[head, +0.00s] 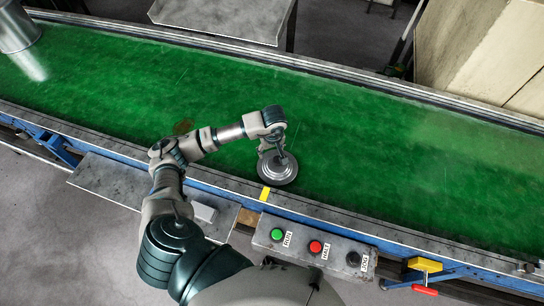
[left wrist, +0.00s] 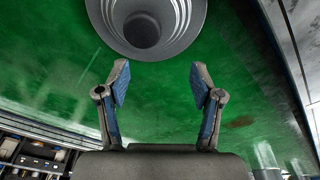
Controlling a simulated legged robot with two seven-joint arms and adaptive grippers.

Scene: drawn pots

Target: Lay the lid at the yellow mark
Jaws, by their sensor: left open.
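The lid (head: 278,172) is a grey metal disc with stepped rings. It lies flat on the green belt, close to the near rail and just behind the yellow mark (head: 265,193), a small stripe on that rail. My left gripper (head: 274,150) is over the lid's far side and partly hides it. In the left wrist view the open, empty fingers (left wrist: 160,78) have green belt between them. The lid (left wrist: 185,43) is beyond the fingertips there, cut off by the top edge, with its round centre showing. My right gripper is not in view.
A metal pot (head: 16,28) stands on the belt at the far left. A control box (head: 312,250) with green, red and black buttons is on the near side. A grey metal table (head: 225,18) is behind the belt. The belt's right part is clear.

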